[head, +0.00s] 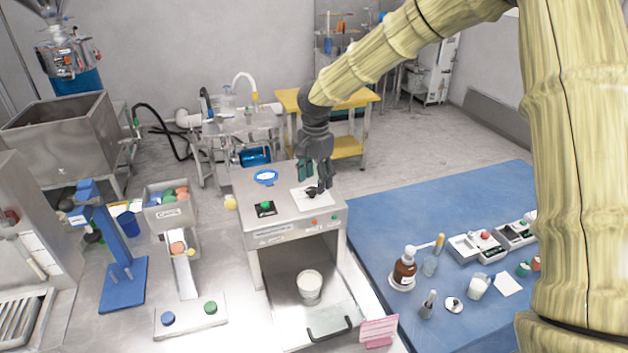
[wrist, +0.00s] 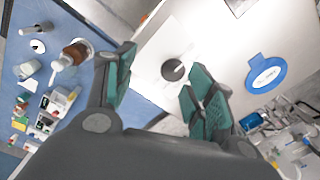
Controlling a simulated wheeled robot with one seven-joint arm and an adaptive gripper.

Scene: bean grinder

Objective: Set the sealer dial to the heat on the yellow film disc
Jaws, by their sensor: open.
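The sealer (head: 290,232) is a metal box with an open front bay. On its top, a black dial (head: 313,193) sits on a white plate (head: 303,203). The dial also shows in the wrist view (wrist: 173,70), with a pale pointer mark on it. My gripper (head: 315,172) is open, pointing down just above the dial; the dial lies between its green-padded fingers (wrist: 160,72) in the wrist view. I cannot tell if it touches. A small yellow round thing (head: 230,202) at the sealer's left edge may be the film disc; no heat figure is legible.
A white cup (head: 309,286) stands in the bay. Bottles stand on the blue mat (head: 385,225).

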